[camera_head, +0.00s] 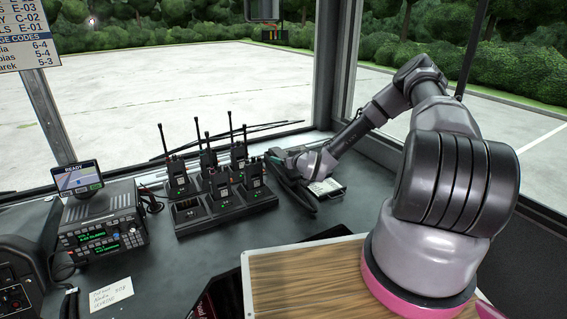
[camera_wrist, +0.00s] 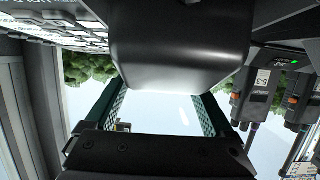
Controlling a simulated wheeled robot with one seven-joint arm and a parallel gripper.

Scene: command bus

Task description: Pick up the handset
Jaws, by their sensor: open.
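The black handset (camera_head: 291,184) lies lengthwise on the left side of a desk phone (camera_head: 326,188) on the dashboard, below the windscreen corner. My gripper (camera_head: 300,161) is down at the phone, over the handset's far part. In the wrist view the handset (camera_wrist: 180,48) is a large dark rounded block at top centre. My gripper (camera_wrist: 156,100) is open there, with one green-lined finger on each side of the block. I cannot tell whether the fingers touch it. Part of the handset is hidden behind my gripper in the head view.
A charger (camera_head: 228,212) with several upright radios stands just left of the phone; their antennas stick up. A radio unit (camera_head: 103,235) with a small screen and a paper note (camera_head: 111,294) are further left. The window pillar (camera_head: 328,65) rises behind my arm. A wooden board (camera_head: 300,275) lies in front.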

